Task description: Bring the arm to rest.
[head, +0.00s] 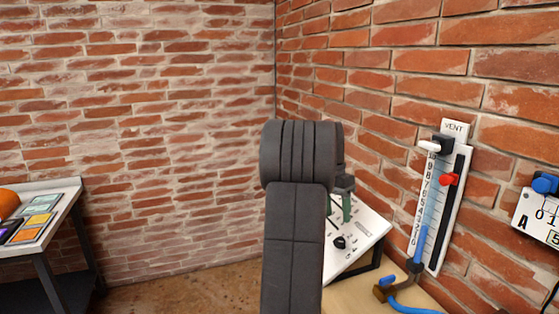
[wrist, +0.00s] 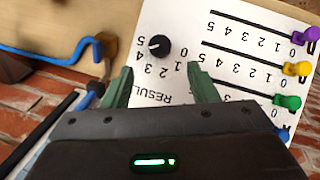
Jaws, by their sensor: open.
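My gripper (wrist: 160,84) shows in the wrist view with its two green fingers apart and nothing between them. In the head view my dark arm rises in the middle and hides most of the gripper; a green finger part (head: 346,206) shows at its right side. The fingers point toward a white panel (wrist: 185,75) with a black knob (wrist: 159,46), which appears between and beyond the fingertips. I cannot tell how far the tips are from the panel. The panel also shows in the head view (head: 368,232), behind and right of my arm.
A vent gauge (head: 450,205) with a red marker (head: 448,179) hangs on the right brick wall. A blue hose (head: 412,306) runs near a brass fitting (head: 384,289) below. A numbered sign (head: 540,215) is at far right. A table (head: 62,218) stands left; floor between is clear.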

